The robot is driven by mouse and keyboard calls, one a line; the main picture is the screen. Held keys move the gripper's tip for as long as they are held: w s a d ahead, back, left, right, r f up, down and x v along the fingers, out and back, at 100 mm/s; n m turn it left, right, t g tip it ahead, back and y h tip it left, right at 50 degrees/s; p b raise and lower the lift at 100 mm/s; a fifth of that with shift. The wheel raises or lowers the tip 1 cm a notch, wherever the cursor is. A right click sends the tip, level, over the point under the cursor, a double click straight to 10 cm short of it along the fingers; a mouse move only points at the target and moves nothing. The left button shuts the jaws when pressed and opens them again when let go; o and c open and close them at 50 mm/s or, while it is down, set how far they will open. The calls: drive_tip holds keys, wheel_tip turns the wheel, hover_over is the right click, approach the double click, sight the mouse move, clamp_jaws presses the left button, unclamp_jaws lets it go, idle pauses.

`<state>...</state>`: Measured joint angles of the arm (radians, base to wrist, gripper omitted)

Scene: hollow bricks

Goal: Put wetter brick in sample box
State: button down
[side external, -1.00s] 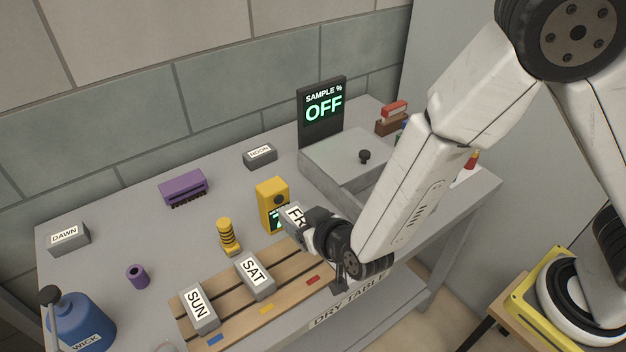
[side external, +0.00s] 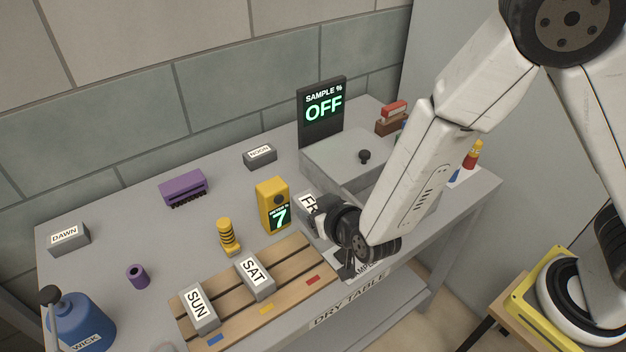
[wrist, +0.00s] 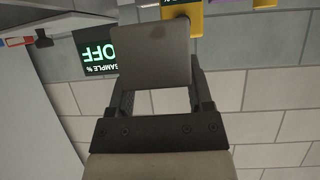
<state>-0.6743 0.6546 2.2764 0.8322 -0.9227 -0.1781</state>
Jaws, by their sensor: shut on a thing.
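My gripper (side external: 328,220) is shut on the grey brick labelled FRI (side external: 306,207), held just right of the yellow moisture meter (side external: 273,204), which reads 7. In the wrist view the held brick (wrist: 155,55) sits between the fingers. The SAT brick (side external: 256,276) and the SUN brick (side external: 198,308) lie on the wooden slatted rack (side external: 228,307). The grey sample box (side external: 330,165) with a knobbed lid stands behind my gripper, partly hidden by my arm. Its display (side external: 322,108) reads SAMPLE % OFF; the display also shows in the wrist view (wrist: 97,52).
The NOON brick (side external: 260,157), DAWN brick (side external: 69,239), purple brush (side external: 183,187), yellow striped piece (side external: 228,236), purple ring (side external: 138,276) and blue WICK bottle (side external: 82,322) stand on the table. Red and brown blocks (side external: 392,118) sit at the back right.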

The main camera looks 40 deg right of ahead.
drive_tip(key=d+m+h, duration=0.3)
drive_tip(key=d+m, duration=0.1)
drive_tip(key=d, duration=1.5)
drive_tip(key=shift+w+r+g+h, duration=0.2)
drive_tip(key=shift+r+g+h, duration=0.2)
drive_tip(key=shift+r, duration=0.05)
drive_tip(key=shift+f, duration=2)
drive_tip(key=shift+f, duration=2)
drive_tip(key=shift+f, duration=0.6)
